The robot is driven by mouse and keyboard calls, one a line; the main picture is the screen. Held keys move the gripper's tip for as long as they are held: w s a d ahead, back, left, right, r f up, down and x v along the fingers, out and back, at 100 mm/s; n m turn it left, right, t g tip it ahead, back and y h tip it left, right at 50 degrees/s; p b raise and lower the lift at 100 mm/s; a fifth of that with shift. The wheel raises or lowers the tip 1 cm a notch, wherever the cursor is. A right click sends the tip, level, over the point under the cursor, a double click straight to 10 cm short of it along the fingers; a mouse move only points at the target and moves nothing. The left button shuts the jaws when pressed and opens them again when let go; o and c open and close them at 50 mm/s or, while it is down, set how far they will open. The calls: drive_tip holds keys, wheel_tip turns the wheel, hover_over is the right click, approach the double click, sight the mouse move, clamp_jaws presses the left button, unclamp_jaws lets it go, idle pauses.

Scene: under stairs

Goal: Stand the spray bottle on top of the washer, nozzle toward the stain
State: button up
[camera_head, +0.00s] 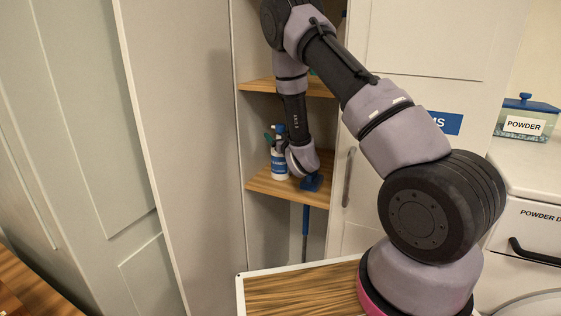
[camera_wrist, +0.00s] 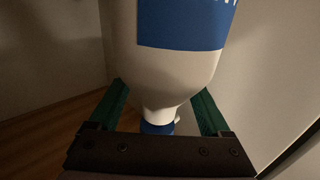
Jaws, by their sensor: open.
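The spray bottle (camera_head: 279,162), white with a blue label and blue top, stands upright on the lower cupboard shelf. My gripper (camera_head: 274,137) is beside its upper part, partly hidden by the bottle and my wrist. In the wrist view the bottle (camera_wrist: 178,65) appears upside down. The green fingers of my gripper (camera_wrist: 162,112) are apart, one on each side of its narrowing neck; contact cannot be told. The white washer (camera_head: 520,232) stands at the right, its top (camera_head: 528,170) partly in view. I cannot make out a stain.
The lower shelf (camera_head: 262,186) sits between a tall panel and a cupboard door (camera_head: 420,50). A blue-handled tool (camera_head: 306,220) stands by the shelf's front edge. A powder box (camera_head: 525,118) occupies the washer's back; its visible front top is clear.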

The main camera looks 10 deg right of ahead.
clamp_jaws()
idle(1.4)
